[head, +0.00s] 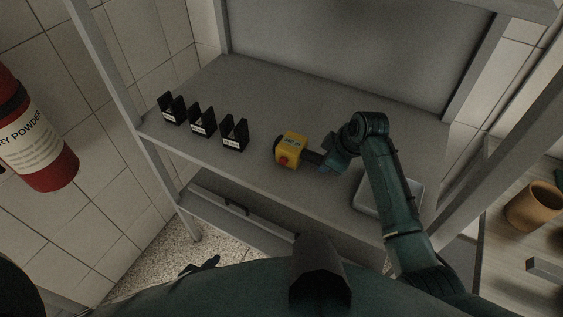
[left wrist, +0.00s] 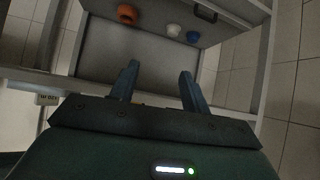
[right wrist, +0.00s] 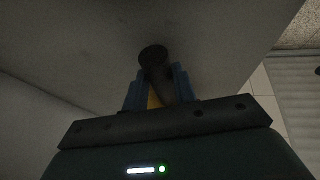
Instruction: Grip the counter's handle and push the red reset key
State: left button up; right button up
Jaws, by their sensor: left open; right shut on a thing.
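The yellow counter (head: 292,147) sits on the grey shelf, with a small display on top and a red reset key (head: 284,160) on its near face. Its dark handle (head: 313,157) points right, into my right gripper (head: 330,161), which is shut on it. In the right wrist view the dark round handle (right wrist: 154,62) stands between the fingers of my right gripper (right wrist: 156,85), with a little yellow behind. My left gripper (head: 208,264) is low in the head view, away from the counter. In the left wrist view my left gripper (left wrist: 160,80) is open and empty.
Three black labelled holders (head: 201,120) stand in a row left of the counter. A pale tray (head: 370,199) lies on the shelf, partly behind my right arm. A red fire extinguisher (head: 45,150) is at left. An orange object (left wrist: 127,13) shows in the left wrist view.

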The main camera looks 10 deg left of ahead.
pick_arm(q)
grip_shut()
dwell(0.5)
dwell(1.3)
